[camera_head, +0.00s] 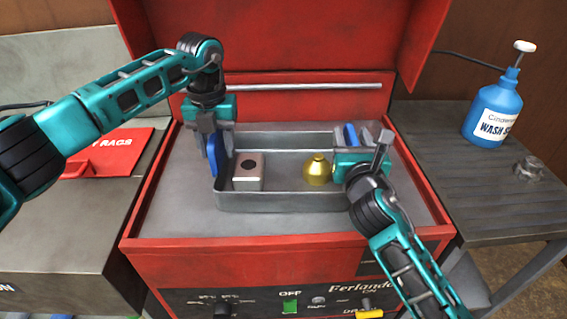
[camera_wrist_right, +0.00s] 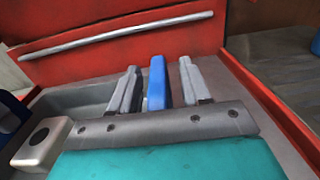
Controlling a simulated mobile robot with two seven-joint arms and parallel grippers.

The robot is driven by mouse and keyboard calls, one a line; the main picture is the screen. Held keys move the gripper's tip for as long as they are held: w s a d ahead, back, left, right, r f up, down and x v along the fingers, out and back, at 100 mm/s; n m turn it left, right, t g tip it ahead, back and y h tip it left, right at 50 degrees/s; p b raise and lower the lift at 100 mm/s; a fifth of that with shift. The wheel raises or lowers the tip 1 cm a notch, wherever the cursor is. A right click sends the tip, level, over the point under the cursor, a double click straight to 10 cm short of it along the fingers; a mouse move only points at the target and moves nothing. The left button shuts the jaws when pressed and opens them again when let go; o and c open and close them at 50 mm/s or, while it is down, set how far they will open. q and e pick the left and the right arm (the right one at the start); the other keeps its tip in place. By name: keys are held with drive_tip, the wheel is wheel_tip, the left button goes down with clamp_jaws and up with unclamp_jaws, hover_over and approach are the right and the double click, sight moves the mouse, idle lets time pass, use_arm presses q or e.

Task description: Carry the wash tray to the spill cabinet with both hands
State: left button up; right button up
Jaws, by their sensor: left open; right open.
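The grey metal wash tray (camera_head: 285,201) sits on the red parts washer's grey top. It holds a pale block with a dark hole (camera_head: 248,172) and a rounded brass part (camera_head: 317,171). My left gripper (camera_head: 212,145) is open, pointing down at the blue left handle (camera_head: 222,158); its exact fit around the handle is unclear. My right gripper (camera_head: 368,137) is open at the tray's right end. In the right wrist view, the blue right handle (camera_wrist_right: 157,82) stands between the two grey fingers, with gaps on both sides.
The red washer (camera_head: 300,248) has a raised lid behind the tray. A blue wash bottle (camera_head: 493,110) and a small metal part (camera_head: 529,168) stand on the dark right bench. A red rags box (camera_head: 110,152) is on the left cabinet. No spill cabinet is identifiable.

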use_arm(q)
drive_tip(key=shift+c, duration=0.4)
use_arm(e)
drive_tip(key=shift+c, duration=0.4)
use_arm(q)
clamp_jaws()
use_arm(e)
clamp_jaws()
use_arm(q)
drive_tip(key=shift+r, duration=0.1)
use_arm(e)
drive_tip(key=shift+w+r, duration=0.1)
drive_tip(key=shift+r, duration=0.05)
